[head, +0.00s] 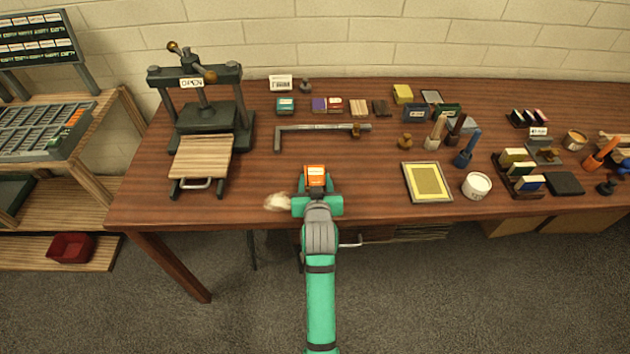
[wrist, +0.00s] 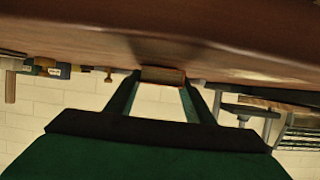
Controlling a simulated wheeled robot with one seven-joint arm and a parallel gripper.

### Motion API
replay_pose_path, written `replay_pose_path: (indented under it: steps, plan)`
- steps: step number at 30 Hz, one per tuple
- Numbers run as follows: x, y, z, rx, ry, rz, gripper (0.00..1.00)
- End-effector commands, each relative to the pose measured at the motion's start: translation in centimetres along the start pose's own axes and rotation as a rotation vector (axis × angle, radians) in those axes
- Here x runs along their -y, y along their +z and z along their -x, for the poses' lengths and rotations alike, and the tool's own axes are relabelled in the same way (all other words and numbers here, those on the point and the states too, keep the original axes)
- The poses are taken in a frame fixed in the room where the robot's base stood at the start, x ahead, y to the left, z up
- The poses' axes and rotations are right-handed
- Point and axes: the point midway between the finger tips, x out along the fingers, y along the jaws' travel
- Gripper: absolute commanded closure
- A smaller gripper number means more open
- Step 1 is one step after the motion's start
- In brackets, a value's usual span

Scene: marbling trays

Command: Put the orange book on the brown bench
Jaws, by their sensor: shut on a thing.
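The orange book (head: 316,175) is small, with a pale label on its upper face. My gripper (head: 317,188) is shut on it near the front edge of the brown bench (head: 360,211). In the wrist view, the book (wrist: 162,76) shows edge-on between the two fingertips (wrist: 161,88). The bench surface (wrist: 70,22) fills the top of that view, close to the book. I cannot tell whether the book touches the bench. The fingers are mostly hidden in the head view.
A cream lump (head: 278,202) lies left of my gripper. A metal bar (head: 320,128) lies behind it. A press (head: 205,115) stands at left, and a yellow framed panel (head: 427,182) and white tub (head: 477,185) at right. Bare wood shows between book and panel.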

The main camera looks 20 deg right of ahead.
Motion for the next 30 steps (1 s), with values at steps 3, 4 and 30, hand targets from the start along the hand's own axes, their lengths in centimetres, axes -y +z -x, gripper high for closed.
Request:
replay_pose_path:
  steps: [3,4,30]
  plan:
    - [0.0,0.0,0.0,-0.001,0.001,0.000,0.75]
    - [0.0,0.0,0.0,0.000,0.001,0.000,0.75]
    - [0.1,0.0,4.7,-0.001,-0.001,0.000,0.33]
